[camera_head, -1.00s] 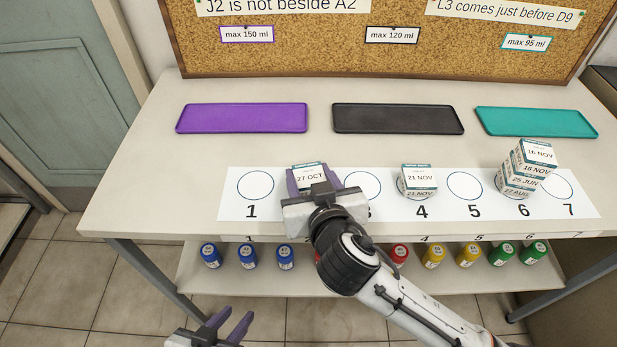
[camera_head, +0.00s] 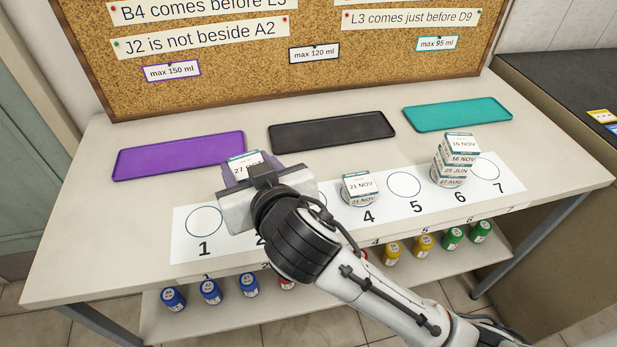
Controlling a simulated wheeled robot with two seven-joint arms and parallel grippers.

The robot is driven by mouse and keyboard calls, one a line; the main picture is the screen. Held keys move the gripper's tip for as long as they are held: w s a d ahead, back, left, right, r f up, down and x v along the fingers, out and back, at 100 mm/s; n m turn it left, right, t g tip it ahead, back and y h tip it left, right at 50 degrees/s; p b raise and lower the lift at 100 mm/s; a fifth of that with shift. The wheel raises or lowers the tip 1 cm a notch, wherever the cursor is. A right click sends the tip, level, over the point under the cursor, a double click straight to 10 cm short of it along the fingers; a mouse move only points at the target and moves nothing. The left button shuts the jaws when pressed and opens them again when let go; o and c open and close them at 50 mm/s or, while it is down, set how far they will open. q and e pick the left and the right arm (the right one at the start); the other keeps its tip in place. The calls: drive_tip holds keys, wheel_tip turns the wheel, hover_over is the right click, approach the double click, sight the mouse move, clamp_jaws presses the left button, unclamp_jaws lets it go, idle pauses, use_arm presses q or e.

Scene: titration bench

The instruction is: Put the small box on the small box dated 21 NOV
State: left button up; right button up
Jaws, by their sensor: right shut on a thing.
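A small white box labelled 27 OCT (camera_head: 244,162) is between the fingers of my right gripper (camera_head: 250,174). It appears raised above the white numbered strip, around place 2; the gripper hides its lower part. At place 4 a small box dated 21 NOV (camera_head: 360,186) lies on top of another box (camera_head: 362,200), whose label also seems to read 21 NOV. My right gripper is to the left of this stack. My left gripper is out of view.
A taller stack of small boxes (camera_head: 457,160) stands at place 6. Circles 1 (camera_head: 204,221) and 5 (camera_head: 404,185) are empty. Purple (camera_head: 180,156), black (camera_head: 332,131) and teal (camera_head: 458,114) trays lie behind, empty. Coloured bottles (camera_head: 211,291) stand on the lower shelf.

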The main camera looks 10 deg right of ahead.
drive_tip(key=d+m+h+p, duration=0.2)
drive_tip(key=d, duration=0.9)
drive_tip(key=h, duration=0.1)
hover_over(360, 183)
drive_tip(key=shift+f+m+b, duration=0.3)
drive_tip(key=shift+f+b, duration=0.1)
drive_tip(key=shift+f, duration=1.05)
wheel_tip(360, 183, down, 3)
drive_tip(key=shift+f+b, duration=0.15)
drive_tip(key=shift+b, duration=0.25)
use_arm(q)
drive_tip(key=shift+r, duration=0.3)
use_arm(e)
drive_tip(key=shift+w, duration=0.1)
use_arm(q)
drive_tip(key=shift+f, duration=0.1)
use_arm(e)
drive_tip(key=shift+f, duration=0.15)
drive_tip(key=o, duration=1)
drive_tip(key=shift+o, duration=0.3)
